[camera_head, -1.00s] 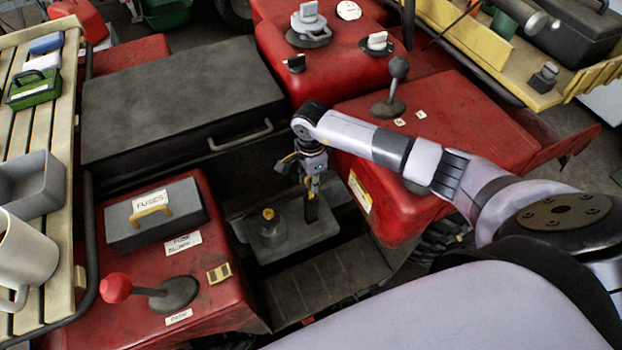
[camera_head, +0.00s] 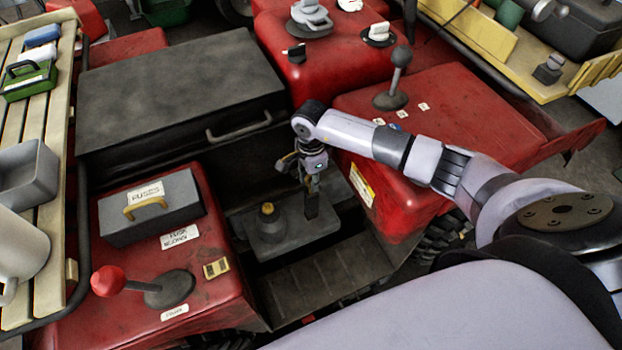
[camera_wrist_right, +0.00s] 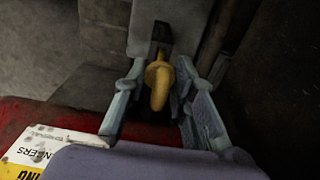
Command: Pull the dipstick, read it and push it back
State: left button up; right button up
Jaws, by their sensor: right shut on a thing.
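My right gripper (camera_head: 311,186) reaches down into the dark well between the red body panels, over the grey engine block (camera_head: 293,241). In the right wrist view, a yellow dipstick handle (camera_wrist_right: 158,84) sits between the fingers of my right gripper (camera_wrist_right: 168,92), which is shut on it. The handle lies against a dark tube or post (camera_wrist_right: 161,34) on the grey block. The gripper hides much of the handle in the head view, so how far the dipstick is in cannot be told. A round filler with a yellow cap (camera_head: 267,209) stands left of it. My left gripper is not in view.
A grey fuse box (camera_head: 151,208) and a red-knobbed lever (camera_head: 109,281) are on the left red panel. A black lidded box (camera_head: 180,90) stands behind the well. A black-knobbed lever (camera_head: 401,57) rises from the right panel.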

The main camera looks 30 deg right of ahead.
jog(key=o, duration=0.5)
jog(key=shift+s+a+f, duration=0.15)
jog(key=shift+s+f, duration=0.05)
jog(key=shift+f, duration=0.1)
jog(key=o, duration=0.6)
jog(key=shift+s+a+f, duration=0.1)
jog(key=shift+f, duration=0.1)
jog(key=shift+r, duration=0.15)
jog(key=r, duration=0.8)
jog(key=shift+w+r, duration=0.25)
jog(key=shift+w, duration=0.05)
